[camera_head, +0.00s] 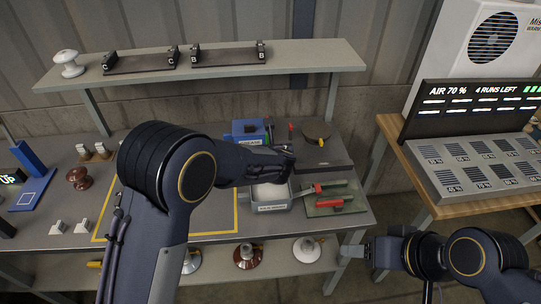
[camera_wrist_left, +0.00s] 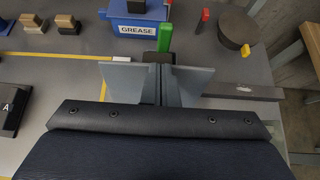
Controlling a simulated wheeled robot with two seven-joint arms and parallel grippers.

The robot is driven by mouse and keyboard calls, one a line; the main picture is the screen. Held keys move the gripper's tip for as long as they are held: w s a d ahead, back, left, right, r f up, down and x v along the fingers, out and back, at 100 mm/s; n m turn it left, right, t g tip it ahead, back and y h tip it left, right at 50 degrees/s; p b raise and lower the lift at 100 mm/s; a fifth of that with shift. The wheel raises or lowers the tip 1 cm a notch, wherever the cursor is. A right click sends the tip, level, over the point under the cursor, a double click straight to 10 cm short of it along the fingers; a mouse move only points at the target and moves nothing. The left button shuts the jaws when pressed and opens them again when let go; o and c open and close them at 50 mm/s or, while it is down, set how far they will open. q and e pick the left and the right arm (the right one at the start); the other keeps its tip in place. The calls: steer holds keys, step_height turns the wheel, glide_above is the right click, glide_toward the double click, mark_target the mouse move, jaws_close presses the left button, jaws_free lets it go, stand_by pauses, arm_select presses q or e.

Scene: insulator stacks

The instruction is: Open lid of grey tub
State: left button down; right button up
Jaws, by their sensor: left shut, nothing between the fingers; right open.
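The grey tub (camera_head: 271,207) with a pale label on its front stands near the front of the bench in the head view. A pale surface shows at its top, partly hidden by my left arm. I cannot tell whether that is a lid or contents. My left gripper (camera_head: 284,168) is just above and behind the tub in the head view. In the left wrist view my left gripper (camera_wrist_left: 158,85) has its plates together with nothing between them. The tub cannot be made out in that view. My right gripper (camera_head: 352,251) is open and empty, low beside the bench's right end.
A blue grease box (camera_wrist_left: 143,25) with a green-handled item (camera_wrist_left: 166,37) beside it is beyond the left gripper. A dark round disc (camera_head: 316,129) lies to its right. A red-handled tool (camera_head: 306,191) lies right of the tub. A shelf (camera_head: 330,55) runs above.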

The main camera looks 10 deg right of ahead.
arm_select(q)
steer(key=shift+w, duration=0.55)
steer(key=b+v, duration=0.1)
steer(key=v, duration=0.7)
steer(key=s+a+r+n+g+y, duration=0.15)
steer(key=s+a+n, duration=0.35)
steer(key=a+n, duration=0.5)
steer(key=s+a+r+n+g, duration=0.3)
steer(key=a+n, duration=0.4)
steer(key=a, duration=0.6)
steer(key=s+a+n+g+h, duration=0.1)
steer(key=s+a+n, duration=0.2)
steer(key=s+n, duration=0.3)
steer(key=s+a+n+g+h, duration=0.1)
steer(key=s+a+n, duration=0.3)
steer(key=s, duration=0.4)
steer(key=s+d+f+n+h, duration=0.1)
steer(key=s+d+n+h, duration=0.2)
steer(key=s+n, duration=0.7)
steer(key=shift+s+n+t, duration=0.4)
steer(key=shift+t, duration=0.05)
